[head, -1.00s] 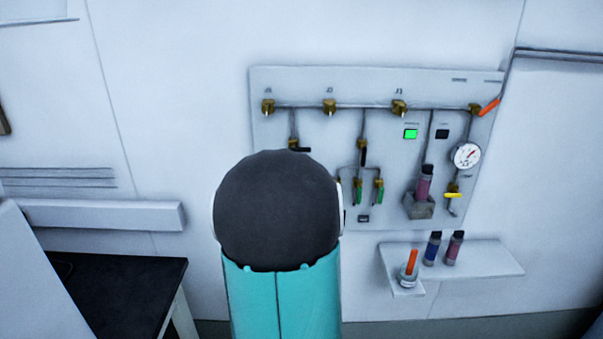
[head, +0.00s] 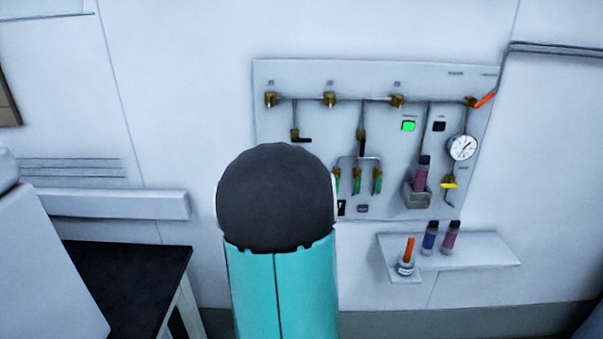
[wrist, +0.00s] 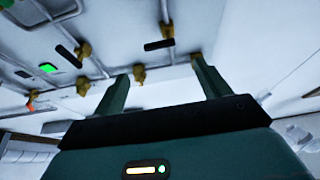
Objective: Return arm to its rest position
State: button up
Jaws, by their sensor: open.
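My gripper (wrist: 157,85) is open and empty in the wrist view, its two dark green fingers apart. The wall panel (wrist: 100,40) with brass fittings and black handles lies beyond the fingers there; the picture is tilted, and I cannot tell the exact gap. In the head view my arm's teal link and dark rounded joint stand in front of the lower left of the panel (head: 300,75). The gripper itself does not show in the head view. No object is held.
The panel carries a lit green indicator (head: 408,126), a gauge (head: 462,147) and a vial in a grey holder (head: 417,200). A small shelf (head: 480,254) below holds two vials and a jar with an orange stick. A black-topped table (head: 130,285) stands at lower left.

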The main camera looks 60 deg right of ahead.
jog(key=shift+w, duration=0.15)
jog(key=w+a+n+t+y, duration=0.25)
jog(key=w+a+y, duration=0.55)
jog(key=w+a, duration=0.4)
jog(key=w+a+n+y, duration=0.25)
jog(key=a+y, duration=0.25)
jog(key=a, duration=0.9)
jog(key=s+a+f+n+g+y, duration=0.2)
jog(key=s+a, duration=0.6)
jog(key=a, duration=0.4)
jog(key=s+a+f+n+g+y, duration=0.2)
jog(key=s+a+n+g+y, duration=0.2)
jog(key=s+a, duration=0.4)
jog(key=a+n+g, duration=0.1)
jog(key=a, duration=0.3)
jog(key=shift+s+a+y, duration=0.2)
jog(key=shift+a+y, duration=0.05)
jog(key=shift+y, duration=0.15)
jog(key=shift+d+g, duration=0.1)
jog(key=shift+g, duration=0.15)
jog(key=c, duration=0.8)
jog(key=shift+d, duration=0.2)
jog(key=shift+c, duration=0.2)
